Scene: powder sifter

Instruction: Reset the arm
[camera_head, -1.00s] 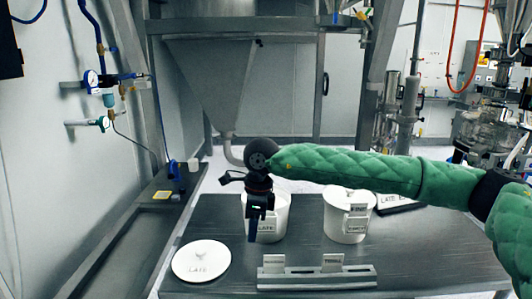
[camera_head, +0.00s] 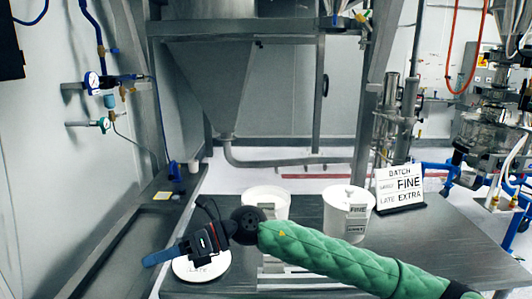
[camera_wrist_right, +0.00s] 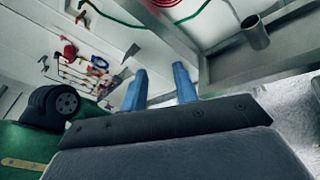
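My right arm, in a green quilted sleeve, reaches across the front of the table from the lower right in the head view. My right gripper (camera_head: 158,258) points left, over a white round lid (camera_head: 205,272) lying on the table and partly hidden by it. In the right wrist view the two blue fingers (camera_wrist_right: 159,88) stand apart with nothing between them. My left gripper is not in view.
An open white bucket (camera_head: 267,193) stands behind my arm, with a lidded bucket (camera_head: 347,216) labelled FINE to its right. A batch sign (camera_head: 400,189) stands at the table's right rear. My arm mostly hides the front card rack. The table's right side is clear.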

